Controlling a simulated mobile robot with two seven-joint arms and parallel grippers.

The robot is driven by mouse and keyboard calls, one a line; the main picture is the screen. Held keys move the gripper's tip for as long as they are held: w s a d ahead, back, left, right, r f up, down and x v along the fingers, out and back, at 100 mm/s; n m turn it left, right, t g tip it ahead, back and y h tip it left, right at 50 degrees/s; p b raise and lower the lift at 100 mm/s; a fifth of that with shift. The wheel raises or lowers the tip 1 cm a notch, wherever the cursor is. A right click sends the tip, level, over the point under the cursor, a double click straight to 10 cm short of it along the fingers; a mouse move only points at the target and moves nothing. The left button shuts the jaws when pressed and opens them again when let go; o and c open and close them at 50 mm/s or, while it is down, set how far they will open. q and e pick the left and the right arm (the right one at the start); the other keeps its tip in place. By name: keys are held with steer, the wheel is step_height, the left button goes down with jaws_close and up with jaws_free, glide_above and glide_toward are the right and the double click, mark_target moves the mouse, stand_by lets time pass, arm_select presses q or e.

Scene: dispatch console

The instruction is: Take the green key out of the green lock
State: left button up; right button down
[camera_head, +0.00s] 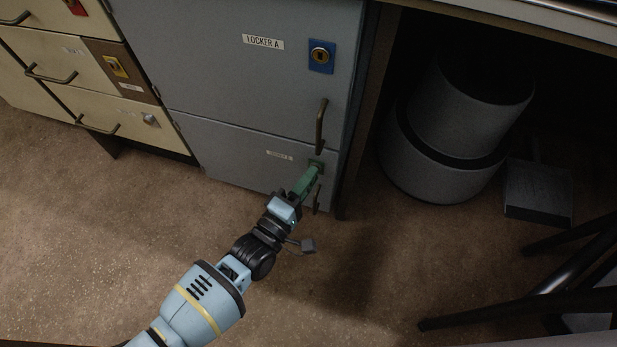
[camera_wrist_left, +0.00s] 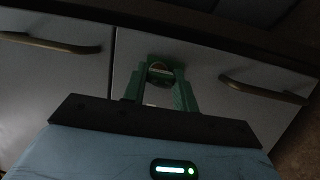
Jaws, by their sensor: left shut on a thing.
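The green lock (camera_head: 318,164) is on the front of the lower grey locker door, below that door's upper neighbour's handle. My left gripper (camera_head: 305,182) reaches up to it from below and is shut. In the left wrist view, the left gripper (camera_wrist_left: 160,90) closes on the green key (camera_wrist_left: 160,73) right in front of the door. The key is mostly hidden between the fingers, with a small brass-coloured curve showing. I cannot tell how deep the key sits in the lock. My right gripper is in neither view.
The Locker A door (camera_head: 255,75) above carries a blue lock (camera_head: 321,56) and a handle (camera_head: 321,126). The lower door's handle (camera_head: 316,198) is close beside my gripper. Cream drawers (camera_head: 60,75) stand left. A grey bin (camera_head: 445,135) is under the desk.

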arm_select(q)
steer(key=shift+s, duration=0.15)
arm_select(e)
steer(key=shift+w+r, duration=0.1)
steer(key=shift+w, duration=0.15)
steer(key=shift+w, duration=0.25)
arm_select(q)
steer(key=shift+s+a, duration=0.15)
steer(key=shift+s, duration=0.2)
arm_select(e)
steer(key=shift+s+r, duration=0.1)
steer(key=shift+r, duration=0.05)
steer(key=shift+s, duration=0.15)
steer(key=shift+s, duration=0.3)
arm_select(q)
steer(key=shift+s+a+p, duration=0.1)
steer(key=shift+s+p, duration=0.2)
steer(key=shift+p, duration=0.1)
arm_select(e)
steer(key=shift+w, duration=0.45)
